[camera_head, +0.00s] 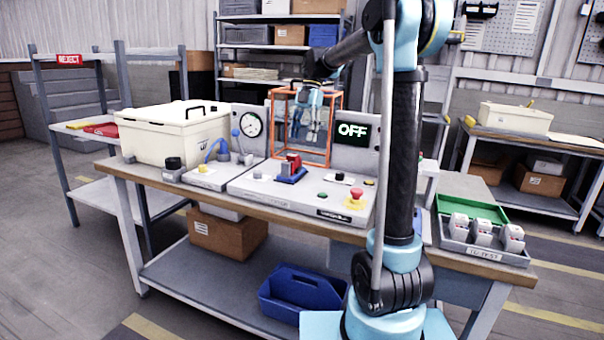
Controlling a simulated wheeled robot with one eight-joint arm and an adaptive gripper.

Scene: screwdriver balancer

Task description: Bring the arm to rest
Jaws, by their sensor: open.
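My gripper (307,130) hangs pointing down over the back part of the workbench (270,213), in front of or within an orange-framed clear guard (329,150); I cannot tell which. Its fingers look apart, with nothing visible between them. My arm reaches up and to the left from its base at the front right of the bench. Below the gripper, a red and blue fixture (291,169) sits on a white control panel (270,190), apart from the fingers. A display reading OFF (352,131) is to the right of the guard.
A white case (172,135) and a round gauge (251,124) stand left of the guard. A red emergency button (356,194) is at the panel's right. A grey tray (470,247) with several white units and a green tray (470,205) lie right of my arm.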

